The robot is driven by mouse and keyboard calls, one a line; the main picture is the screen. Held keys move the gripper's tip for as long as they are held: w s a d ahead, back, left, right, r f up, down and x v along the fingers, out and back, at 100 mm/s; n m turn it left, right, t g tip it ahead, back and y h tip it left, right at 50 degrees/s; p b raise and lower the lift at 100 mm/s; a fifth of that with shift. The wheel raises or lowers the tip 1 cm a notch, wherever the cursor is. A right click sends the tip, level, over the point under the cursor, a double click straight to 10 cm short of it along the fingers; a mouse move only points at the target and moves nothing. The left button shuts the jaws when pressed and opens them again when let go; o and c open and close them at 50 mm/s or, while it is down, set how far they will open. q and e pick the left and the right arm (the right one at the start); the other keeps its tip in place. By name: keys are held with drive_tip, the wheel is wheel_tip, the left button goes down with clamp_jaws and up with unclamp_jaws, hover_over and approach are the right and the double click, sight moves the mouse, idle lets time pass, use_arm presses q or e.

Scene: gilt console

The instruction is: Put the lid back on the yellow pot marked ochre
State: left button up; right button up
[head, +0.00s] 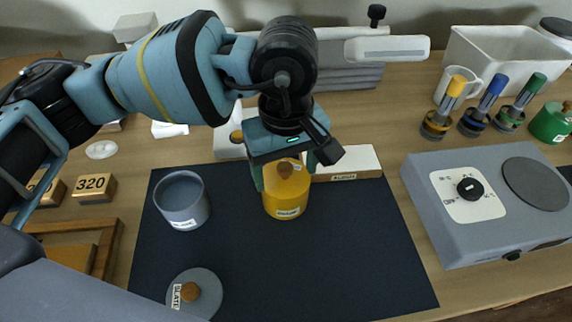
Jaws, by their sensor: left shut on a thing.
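The yellow pot (286,206) stands upright on the dark mat, with a white label on its front that is too small to read surely. A yellow lid with a brown knob (286,168) is at the pot's top. My left gripper (286,174) reaches down over it, one finger on each side, and is shut on the lid. The gripper partly hides the lid, and I cannot tell whether the lid is fully seated or slightly above the rim. My right gripper is not in view.
An open blue-grey pot (182,224) stands left on the mat (330,265); its grey lid (205,292), labelled slate, lies in front. A hot plate (480,235) is at right. A white block (350,164) lies behind the yellow pot. The mat's front right is clear.

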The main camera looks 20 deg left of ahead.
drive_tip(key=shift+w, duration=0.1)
use_arm(q)
drive_tip(key=o, duration=1)
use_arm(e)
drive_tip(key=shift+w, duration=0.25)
use_arm(q)
drive_tip(key=shift+o, duration=0.4)
drive_tip(key=shift+r+p, duration=0.65)
drive_tip(key=shift+r, duration=0.6)
drive_tip(key=shift+r+p, duration=1.1)
drive_tip(key=shift+r, duration=1.2)
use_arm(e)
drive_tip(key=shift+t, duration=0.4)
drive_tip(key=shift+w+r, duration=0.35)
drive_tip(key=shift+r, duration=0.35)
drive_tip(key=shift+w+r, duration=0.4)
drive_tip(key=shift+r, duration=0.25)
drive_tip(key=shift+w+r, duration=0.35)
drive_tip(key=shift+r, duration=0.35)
